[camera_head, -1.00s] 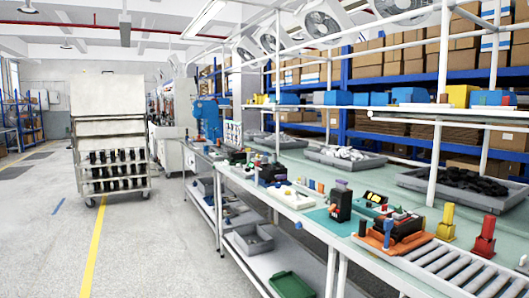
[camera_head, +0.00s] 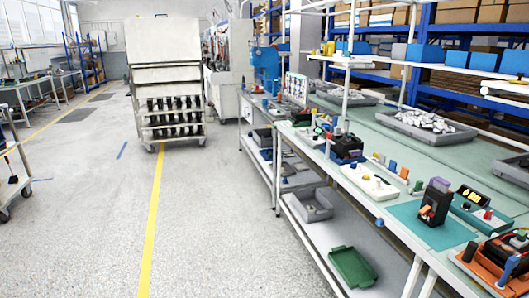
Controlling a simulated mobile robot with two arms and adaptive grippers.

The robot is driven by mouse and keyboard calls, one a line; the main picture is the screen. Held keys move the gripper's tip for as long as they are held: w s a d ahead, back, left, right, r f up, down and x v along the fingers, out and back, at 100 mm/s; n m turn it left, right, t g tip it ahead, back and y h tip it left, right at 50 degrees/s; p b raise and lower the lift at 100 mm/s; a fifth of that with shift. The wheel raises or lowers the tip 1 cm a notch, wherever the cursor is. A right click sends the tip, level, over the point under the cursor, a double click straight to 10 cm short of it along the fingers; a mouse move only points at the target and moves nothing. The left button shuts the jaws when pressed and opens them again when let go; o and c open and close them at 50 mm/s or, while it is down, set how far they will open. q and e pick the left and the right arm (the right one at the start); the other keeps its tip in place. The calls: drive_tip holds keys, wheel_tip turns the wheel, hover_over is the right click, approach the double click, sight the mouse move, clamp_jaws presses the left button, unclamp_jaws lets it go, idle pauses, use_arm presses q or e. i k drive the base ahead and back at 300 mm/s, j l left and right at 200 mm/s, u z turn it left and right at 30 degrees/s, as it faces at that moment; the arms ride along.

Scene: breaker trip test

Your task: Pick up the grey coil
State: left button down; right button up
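I cannot pick out a grey coil for certain. On the workbench (camera_head: 372,122) at the right, a black breaker-like block (camera_head: 438,198) with an orange part stands on a teal mat (camera_head: 449,236). A grey tray (camera_head: 385,120) of whitish-grey small parts lies farther back on the bench; the parts are too small to identify. Neither of my grippers shows in the head view.
A white panelled trolley (camera_head: 166,62) with dark items stands on the floor ahead. A grey bin (camera_head: 312,207) and a green tray (camera_head: 352,267) lie on the bench's lower shelf. The floor left of the bench is clear around a yellow line (camera_head: 153,215).

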sight(337, 129)
drive_tip(key=i+j+u, duration=0.1)
drive_tip(key=i+u, duration=0.3)
drive_tip(key=i, duration=1.7)
